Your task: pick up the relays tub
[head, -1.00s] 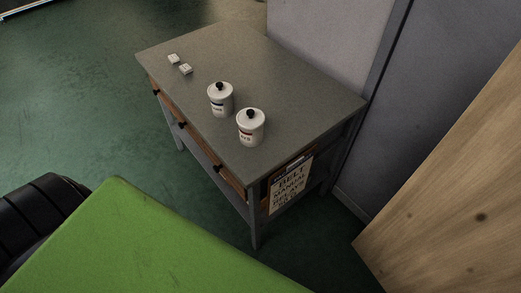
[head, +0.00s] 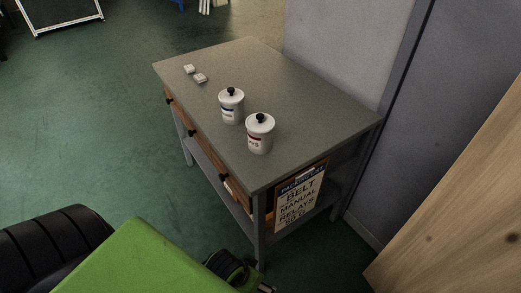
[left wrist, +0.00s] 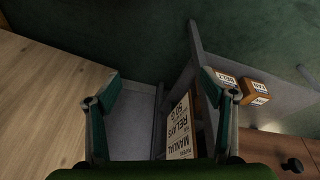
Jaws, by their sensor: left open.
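Two white lidded tubs with black knobs stand upright on the grey table top in the head view. The farther tub (head: 231,107) has a blue-marked label, and the nearer tub (head: 260,136) a dark red-marked one. The lettering is too small to tell which is the relays tub. My left gripper (left wrist: 160,82) is open and empty in the left wrist view, its two green fingers wide apart in front of the table's end. Part of it seems to show low in the head view, below the table top. Neither tub shows in the wrist view. My right gripper is not in view.
Two small white blocks (head: 195,74) lie at the table's far left. Small orange boxes (left wrist: 257,91) sit on the lower shelf. A wooden panel (head: 460,200) stands at right.

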